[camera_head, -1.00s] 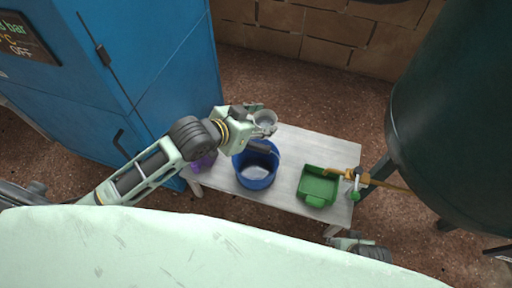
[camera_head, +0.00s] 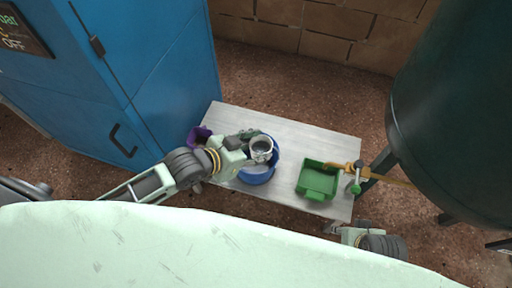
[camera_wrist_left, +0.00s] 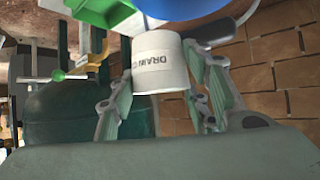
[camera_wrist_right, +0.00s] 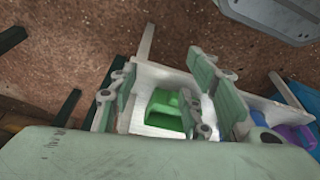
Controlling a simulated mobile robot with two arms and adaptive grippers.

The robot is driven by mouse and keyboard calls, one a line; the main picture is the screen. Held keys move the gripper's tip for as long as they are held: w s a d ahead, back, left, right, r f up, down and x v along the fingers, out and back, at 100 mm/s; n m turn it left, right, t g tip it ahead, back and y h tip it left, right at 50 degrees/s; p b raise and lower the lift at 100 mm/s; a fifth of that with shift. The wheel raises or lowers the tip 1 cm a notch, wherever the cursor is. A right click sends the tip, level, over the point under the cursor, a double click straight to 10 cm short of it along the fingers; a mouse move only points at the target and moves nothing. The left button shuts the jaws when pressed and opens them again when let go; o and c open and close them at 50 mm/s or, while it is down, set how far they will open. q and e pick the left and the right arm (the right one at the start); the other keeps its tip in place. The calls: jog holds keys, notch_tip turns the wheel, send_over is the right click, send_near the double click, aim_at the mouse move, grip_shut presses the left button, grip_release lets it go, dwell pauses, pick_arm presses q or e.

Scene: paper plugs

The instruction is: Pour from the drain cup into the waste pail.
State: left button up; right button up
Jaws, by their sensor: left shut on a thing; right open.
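The drain cup (camera_head: 261,146) is held in my left gripper (camera_head: 256,146), which is shut on it. In the left wrist view the white cup (camera_wrist_left: 160,64), marked "DRAIN", sits between the fingers. In the head view the cup is above the blue waste pail (camera_head: 262,178) and hides part of its opening. The pail's blue wall also shows at the top of the left wrist view (camera_wrist_left: 205,15). I cannot tell whether anything is flowing from the cup. My right gripper (camera_wrist_right: 170,112) is open and empty, with the table beyond its fingers.
A green tray (camera_head: 318,180) stands on the right of the light table (camera_head: 290,135), under a brass tap (camera_head: 350,168) on the dark tank (camera_head: 450,110). A purple container (camera_head: 197,136) is at the table's left, near the blue cabinet (camera_head: 150,70). The table's back is clear.

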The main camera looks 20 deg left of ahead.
pick_arm(q)
notch_tip(320, 180, down, 3)
jog(key=b, duration=0.3)
jog(key=shift+r, duration=0.15)
pick_arm(e)
jog(key=w+v, duration=0.1)
jog(key=v, duration=0.7)
pick_arm(q)
jog(key=b, duration=0.3)
jog(key=shift+r+n+h, duration=0.15)
jog(key=shift+n+h, duration=0.15)
jog(key=shift+h, duration=0.1)
jog(key=shift+r+h+b, duration=0.1)
jog(key=shift+h+b, duration=0.2)
jog(key=shift+b, duration=0.15)
jog(key=shift+r, duration=0.1)
pick_arm(e)
jog(key=w+a+r+t+y, duration=0.1)
jog(key=w+a+r+t, duration=0.1)
jog(key=w+t, duration=0.2)
jog(key=w+a+r+t, duration=0.2)
jog(key=w+r+t, duration=0.1)
jog(key=w, duration=0.5)
jog(key=shift+w+t+y, duration=0.25)
jog(key=shift+t+y, duration=0.15)
jog(key=shift+r, duration=0.1)
